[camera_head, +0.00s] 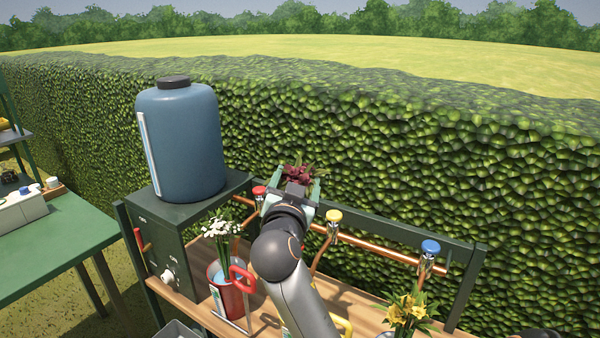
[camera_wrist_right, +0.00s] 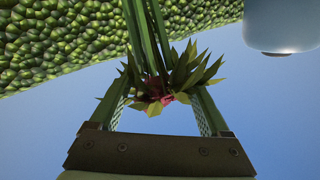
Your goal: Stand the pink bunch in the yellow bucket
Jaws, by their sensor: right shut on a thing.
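My right gripper (camera_head: 296,176) is raised above the bench, in front of the hedge, and shut on the pink bunch (camera_head: 299,173). The bunch's dark pink blooms and green leaves show between and beyond the fingers. In the right wrist view, the fingers (camera_wrist_right: 162,108) flank the pink bunch (camera_wrist_right: 155,103), and its long green stems run toward the picture's top. Only a yellow handle, apparently of the yellow bucket (camera_head: 345,326), shows beside my right arm at the bottom; the arm hides the rest. My left gripper is not in view.
A red bucket (camera_head: 228,296) with white flowers stands on the wooden bench. Yellow flowers (camera_head: 409,308) are at right. Red (camera_head: 259,190), yellow (camera_head: 334,216) and blue (camera_head: 430,247) taps line a copper pipe behind. A blue tank (camera_head: 181,140) stands at left on a dark green cabinet.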

